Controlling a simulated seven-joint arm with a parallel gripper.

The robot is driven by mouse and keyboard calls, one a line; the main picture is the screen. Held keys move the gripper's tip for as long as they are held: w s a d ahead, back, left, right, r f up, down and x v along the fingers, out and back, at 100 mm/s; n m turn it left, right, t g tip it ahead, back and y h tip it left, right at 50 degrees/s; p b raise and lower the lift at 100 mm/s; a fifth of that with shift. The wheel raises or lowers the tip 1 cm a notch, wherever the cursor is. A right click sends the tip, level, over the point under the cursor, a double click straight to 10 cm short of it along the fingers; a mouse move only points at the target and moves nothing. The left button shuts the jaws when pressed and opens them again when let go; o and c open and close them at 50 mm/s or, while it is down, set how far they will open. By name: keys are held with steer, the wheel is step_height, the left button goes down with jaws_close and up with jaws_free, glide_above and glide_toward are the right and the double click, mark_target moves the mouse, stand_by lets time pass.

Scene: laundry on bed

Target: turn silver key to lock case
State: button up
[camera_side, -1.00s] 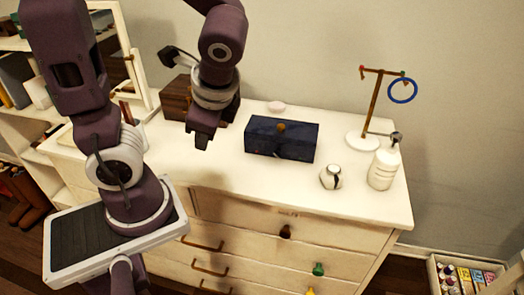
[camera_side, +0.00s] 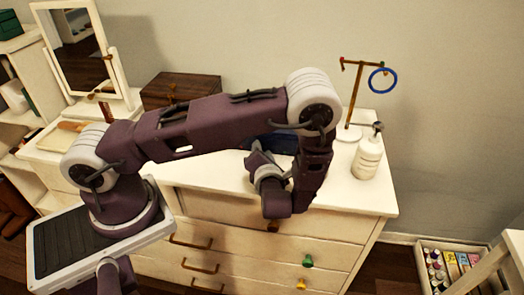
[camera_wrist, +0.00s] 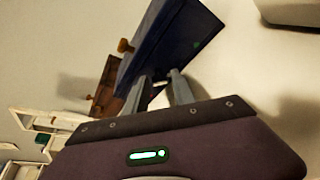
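The dark blue case (camera_side: 275,143) is on the white dresser top, mostly hidden behind my arm in the side view. Contact cannot be told. A small pale patch shows between the fingertips; I cannot tell whether it is the silver key or background. In the side view my gripper (camera_side: 256,154) is in front of the case, fingers partly hidden.
A brown wooden box (camera_side: 180,90) stands left of the case. A stand (camera_side: 360,95) with a blue ring and a white pump bottle (camera_side: 367,159) stand to the right. A mirror (camera_side: 82,45) is at the left. The dresser's front edge lies below my wrist.

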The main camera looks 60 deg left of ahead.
steer(key=shift+w+a+f, duration=0.1)
steer(key=shift+w+a, duration=0.05)
steer(key=shift+a, duration=0.15)
jaws_close()
steer(key=n+t+h, duration=0.1)
steer(key=n, duration=0.2)
steer(key=shift+h, duration=0.4)
steer(key=shift+s+a+n+t+h, duration=0.1)
steer(key=shift+n+t+h, duration=0.25)
steer(key=shift+n, duration=0.4)
steer(key=shift+s+a+n+t+h, duration=0.1)
steer(key=shift+n+t+h, duration=0.15)
steer(key=shift+n+h, duration=0.35)
steer(key=shift+n, duration=0.35)
